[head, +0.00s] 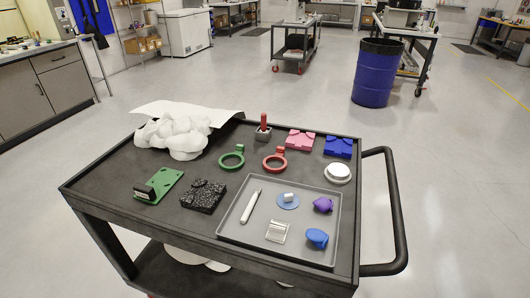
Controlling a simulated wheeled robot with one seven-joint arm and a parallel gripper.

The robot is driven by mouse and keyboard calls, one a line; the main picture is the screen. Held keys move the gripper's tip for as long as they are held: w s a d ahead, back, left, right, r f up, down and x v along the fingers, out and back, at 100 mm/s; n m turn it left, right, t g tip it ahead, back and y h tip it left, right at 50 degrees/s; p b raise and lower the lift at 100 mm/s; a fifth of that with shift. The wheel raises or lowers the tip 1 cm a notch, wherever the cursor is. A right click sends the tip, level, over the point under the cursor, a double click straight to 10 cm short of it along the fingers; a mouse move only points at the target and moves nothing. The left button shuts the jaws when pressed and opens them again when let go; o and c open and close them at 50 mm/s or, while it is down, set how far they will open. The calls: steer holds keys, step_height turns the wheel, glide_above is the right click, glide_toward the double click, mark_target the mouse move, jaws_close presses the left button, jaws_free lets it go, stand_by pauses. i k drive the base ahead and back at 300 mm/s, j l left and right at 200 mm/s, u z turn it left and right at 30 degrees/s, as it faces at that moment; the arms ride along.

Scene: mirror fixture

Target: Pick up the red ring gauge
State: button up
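The red ring gauge (274,163) lies flat on the dark cart top (120,172), near its middle. It is a red ring with a short tab pointing to the back. A similar green ring gauge (232,160) lies just to its left, apart from it. My gripper is not in view.
A grey tray (226,231) with several small parts lies in front. A red-handled tool on a grey block (263,128) stands behind the ring. Pink (300,140) and blue (338,147) blocks and a white round part (338,173) are to the right. White crumpled material (172,135) is back left.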

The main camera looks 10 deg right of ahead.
mark_target(280, 151)
steer(key=i+j, duration=0.15)
steer(key=j, duration=0.2)
steer(key=i+j, duration=0.2)
steer(key=j, duration=0.15)
steer(key=i+j, duration=0.15)
steer(key=j, duration=0.25)
steer(key=i+j, duration=0.2)
steer(key=j, duration=0.15)
steer(key=i+j, duration=0.55)
steer(key=i, duration=0.4)
